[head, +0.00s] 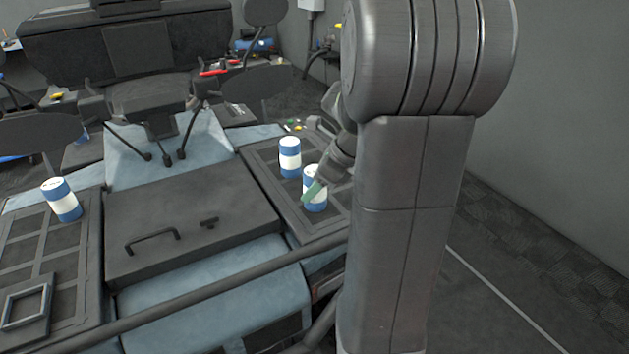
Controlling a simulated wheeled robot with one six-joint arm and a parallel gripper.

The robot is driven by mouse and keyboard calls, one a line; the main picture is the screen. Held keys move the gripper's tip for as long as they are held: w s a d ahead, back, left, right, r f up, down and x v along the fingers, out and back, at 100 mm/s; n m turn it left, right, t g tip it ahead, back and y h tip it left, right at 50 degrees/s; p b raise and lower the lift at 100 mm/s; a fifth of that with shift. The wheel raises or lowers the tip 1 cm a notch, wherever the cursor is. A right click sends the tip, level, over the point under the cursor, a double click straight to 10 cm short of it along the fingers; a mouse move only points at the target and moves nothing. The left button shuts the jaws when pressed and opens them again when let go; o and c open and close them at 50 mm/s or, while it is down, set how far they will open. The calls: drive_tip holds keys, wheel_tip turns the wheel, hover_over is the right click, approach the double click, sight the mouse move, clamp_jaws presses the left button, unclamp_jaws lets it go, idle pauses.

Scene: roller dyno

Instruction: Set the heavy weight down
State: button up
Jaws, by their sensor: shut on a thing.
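My gripper (316,189) is shut on a blue-and-white cylindrical weight (318,203) over the dark gridded panel (262,165) on the right side. A green finger pad crosses the weight's front, and my arm hides part of its right side. The weight looks close to upright, and I cannot tell whether its base touches the panel. A second, similar weight (290,157) stands just behind it on the same panel. A third (62,204) stands on the left gridded panel (28,225). No marking shows which one is heavy.
A dark lidded box with a handle (180,222) lies between the two panels. A square frame (27,305) sits at the lower left. A dark bar (215,290) crosses in front. Small coloured pieces (293,126) lie behind the right panel. My arm blocks the middle right.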

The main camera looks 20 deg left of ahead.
drive_tip(key=shift+f, duration=0.1)
drive_tip(key=o, duration=0.6)
drive_tip(key=shift+f, duration=0.1)
drive_tip(key=o, duration=0.5)
drive_tip(key=shift+c, duration=0.2)
drive_tip(key=shift+w+d+r, duration=0.1)
drive_tip(key=shift+r, duration=0.3)
drive_tip(key=v, duration=1.1)
drive_tip(key=shift+d+r, duration=0.15)
drive_tip(key=shift+r, duration=0.15)
drive_tip(key=shift+f, duration=0.1)
